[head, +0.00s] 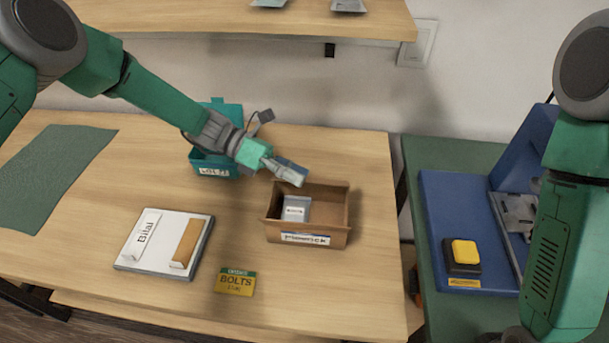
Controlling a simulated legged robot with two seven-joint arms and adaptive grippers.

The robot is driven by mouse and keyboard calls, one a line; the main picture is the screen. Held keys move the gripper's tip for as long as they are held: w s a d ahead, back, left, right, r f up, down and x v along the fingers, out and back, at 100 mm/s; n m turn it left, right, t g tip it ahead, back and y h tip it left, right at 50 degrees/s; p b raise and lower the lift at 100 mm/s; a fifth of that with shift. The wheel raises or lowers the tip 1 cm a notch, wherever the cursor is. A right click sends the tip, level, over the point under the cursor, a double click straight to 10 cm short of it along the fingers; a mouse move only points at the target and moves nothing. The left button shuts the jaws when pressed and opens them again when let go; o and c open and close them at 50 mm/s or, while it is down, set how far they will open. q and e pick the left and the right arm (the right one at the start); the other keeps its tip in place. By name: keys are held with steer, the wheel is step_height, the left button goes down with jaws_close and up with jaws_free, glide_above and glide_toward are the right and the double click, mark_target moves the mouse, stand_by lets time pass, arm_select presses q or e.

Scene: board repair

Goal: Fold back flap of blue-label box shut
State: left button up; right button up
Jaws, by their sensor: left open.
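The brown cardboard box (337,236) stands open on the wooden table, with a white and blue label (305,238) on its front. A grey packet with a small white label (295,209) lies inside. My left gripper (291,174) is open at the box's back left corner, over its rear edge. It hides part of that edge, and I cannot tell whether it touches the box or how the back flap lies there.
A teal open bin (214,172) stands behind my left forearm. A white board (150,270) and a yellow bolts card (236,282) lie in front. A blue fixture with a yellow button (464,253) stands on the green table at right. A shelf (250,17) hangs above.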

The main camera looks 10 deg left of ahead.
arm_select(q)
steer(key=shift+x, duration=0.95)
steer(key=shift+a, duration=0.15)
